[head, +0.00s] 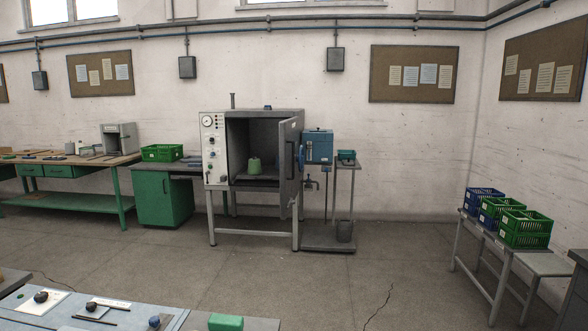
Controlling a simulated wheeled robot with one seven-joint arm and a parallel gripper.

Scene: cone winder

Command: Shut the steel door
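The steel door (291,165) is part of a grey steel cabinet (265,114) on legs against the back wall. The door stands open, hinged at the right side and swung out toward me, so I see it nearly edge-on. A panel with a gauge and knobs (214,150) is on the cabinet's left. My gripper is not in view.
A blue box (317,146) on a grey stand is close to the right of the door. A green cupboard (163,197) and workbench are at left. Crates (525,230) stand on a table at right. A table (50,304) is at the front left. The floor before the cabinet is clear.

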